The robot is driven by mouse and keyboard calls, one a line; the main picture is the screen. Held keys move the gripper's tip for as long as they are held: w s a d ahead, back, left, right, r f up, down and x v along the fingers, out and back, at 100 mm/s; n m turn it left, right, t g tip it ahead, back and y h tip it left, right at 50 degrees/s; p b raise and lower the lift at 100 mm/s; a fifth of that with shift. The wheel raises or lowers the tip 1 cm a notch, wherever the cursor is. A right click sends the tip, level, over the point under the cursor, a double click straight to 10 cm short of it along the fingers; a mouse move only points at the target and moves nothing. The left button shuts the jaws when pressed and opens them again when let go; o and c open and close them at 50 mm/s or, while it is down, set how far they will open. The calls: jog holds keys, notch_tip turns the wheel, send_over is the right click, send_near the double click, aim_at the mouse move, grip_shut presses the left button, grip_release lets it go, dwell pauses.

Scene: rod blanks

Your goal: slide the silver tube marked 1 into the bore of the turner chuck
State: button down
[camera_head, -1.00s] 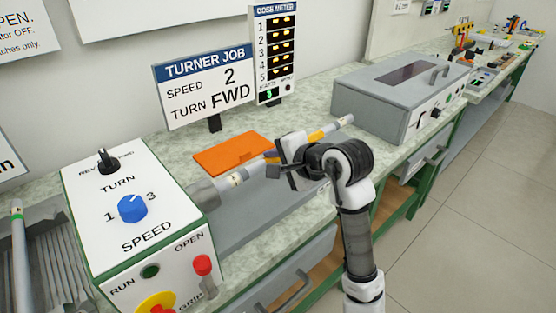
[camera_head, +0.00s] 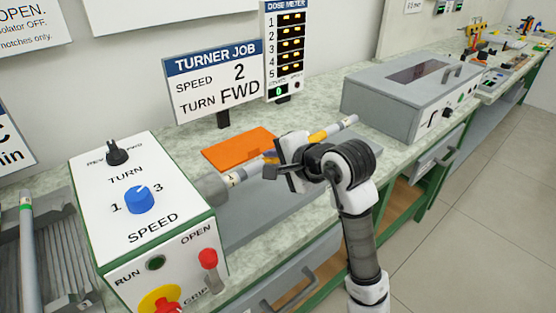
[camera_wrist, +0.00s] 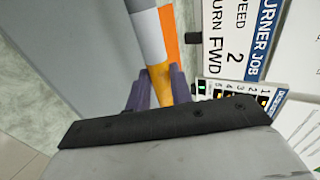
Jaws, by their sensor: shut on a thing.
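The turner is a white and green box with a grey chuck (camera_head: 213,188) on its right side. My gripper (camera_head: 273,164) is shut around the tube's middle. In the wrist view my gripper's purple fingers (camera_wrist: 159,88) close on the yellow band of the tube (camera_wrist: 150,40).
An orange plate (camera_head: 240,148) lies on the bench behind the tube. The TURNER JOB sign (camera_head: 214,83) and dose meter (camera_head: 285,50) stand behind it. A grey cabinet (camera_head: 395,100) is at right. An OPEN/GRIP lever (camera_head: 208,260) sits on the turner's front.

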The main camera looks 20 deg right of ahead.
jog(key=shift+s+a+b, duration=0.3)
jog(key=shift+a+b, duration=0.1)
jog(key=shift+a, duration=0.5)
jog(key=c, duration=1.2)
grip_release()
jog(key=shift+o, duration=0.2)
jog(key=b+v, duration=0.1)
jog(key=v, duration=1.3)
jog(key=shift+b, duration=0.3)
